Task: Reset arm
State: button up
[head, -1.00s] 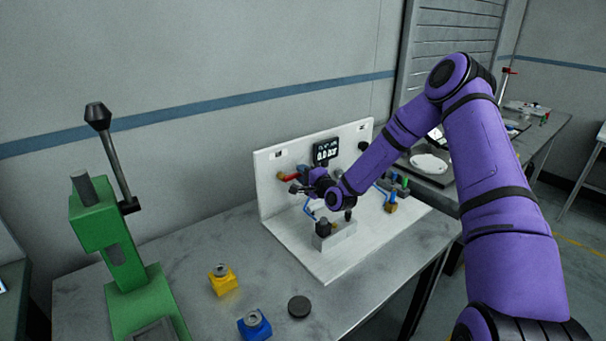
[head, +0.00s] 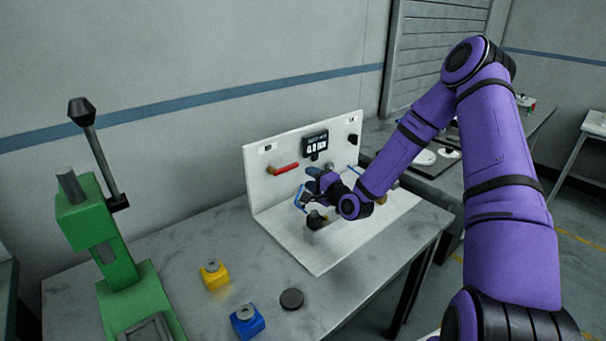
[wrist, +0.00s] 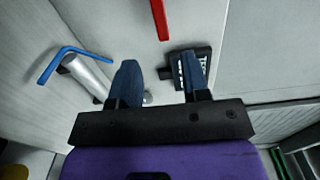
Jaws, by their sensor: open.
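My gripper (head: 313,182) is in front of the white panel stand on the table, at the end of my purple arm. In the wrist view my gripper (wrist: 158,85) shows its two blue fingers spread apart with nothing between them. A red lever (head: 284,168) is on the panel to the left of my gripper; it also shows at the top of the wrist view (wrist: 160,18). A small black display (head: 315,144) is on the panel above my gripper. A blue hooked handle (wrist: 72,56) beside a metal cylinder is left of the fingers in the wrist view.
The white panel stand (head: 258,192) stands on a grey table (head: 175,262). A green lever press (head: 128,285) is at the left. A yellow block (head: 214,278), a blue block (head: 246,322) and a dark disc (head: 292,299) lie in front. The table between press and stand is mostly clear.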

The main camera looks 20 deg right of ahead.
jog(key=shift+s+d, duration=0.2)
jog(key=shift+s, duration=0.45)
